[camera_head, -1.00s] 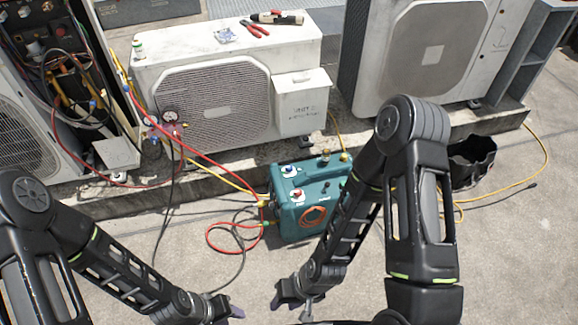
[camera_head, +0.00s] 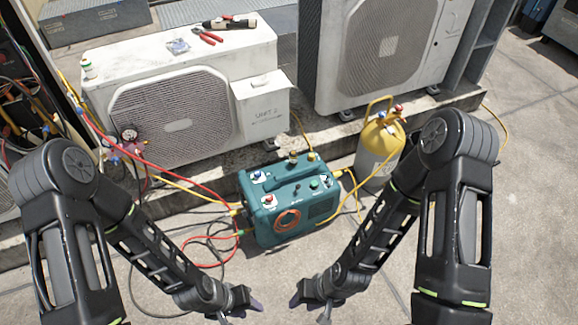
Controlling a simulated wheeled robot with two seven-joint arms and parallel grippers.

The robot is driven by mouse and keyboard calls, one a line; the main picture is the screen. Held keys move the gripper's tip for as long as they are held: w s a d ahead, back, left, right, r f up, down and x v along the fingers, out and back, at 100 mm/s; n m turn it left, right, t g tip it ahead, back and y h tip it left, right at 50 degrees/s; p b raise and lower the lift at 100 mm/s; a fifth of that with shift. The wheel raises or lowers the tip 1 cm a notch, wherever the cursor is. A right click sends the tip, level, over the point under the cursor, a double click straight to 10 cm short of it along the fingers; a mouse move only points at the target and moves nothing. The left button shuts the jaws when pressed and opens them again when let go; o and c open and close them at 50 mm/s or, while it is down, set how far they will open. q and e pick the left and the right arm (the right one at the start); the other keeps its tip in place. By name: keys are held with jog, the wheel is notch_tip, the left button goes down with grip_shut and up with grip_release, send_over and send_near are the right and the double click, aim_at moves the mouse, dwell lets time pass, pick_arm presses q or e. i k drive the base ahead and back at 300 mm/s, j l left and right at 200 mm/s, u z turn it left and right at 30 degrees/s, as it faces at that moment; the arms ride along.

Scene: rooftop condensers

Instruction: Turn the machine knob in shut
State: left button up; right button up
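The teal machine (camera_head: 290,215) stands on the concrete in front of the condensers. On its top are a blue knob (camera_head: 264,176) at the back left and a red knob (camera_head: 268,199) at the front left, each on a white plate. Smaller fittings sit to their right. I cannot read the labels or tell which knob is the "in" one. My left gripper (camera_head: 248,304) and my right gripper (camera_head: 303,302) are low in the picture, nearer me than the machine and apart from it. No object shows in either.
A yellow-topped cylinder (camera_head: 380,150) stands right of the machine, partly behind my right arm. Red and yellow hoses (camera_head: 185,165) run from the gauges (camera_head: 130,136) to the machine. White condensers (camera_head: 185,95) stand behind on a ledge. Concrete in front is mostly open.

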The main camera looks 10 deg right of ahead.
aim_at(258, 175)
jog(key=i+l+z, duration=0.15)
jog(key=i+z, duration=0.2)
jog(key=i, duration=0.4)
jog(key=i+z, duration=0.3)
jog(key=i, duration=0.4)
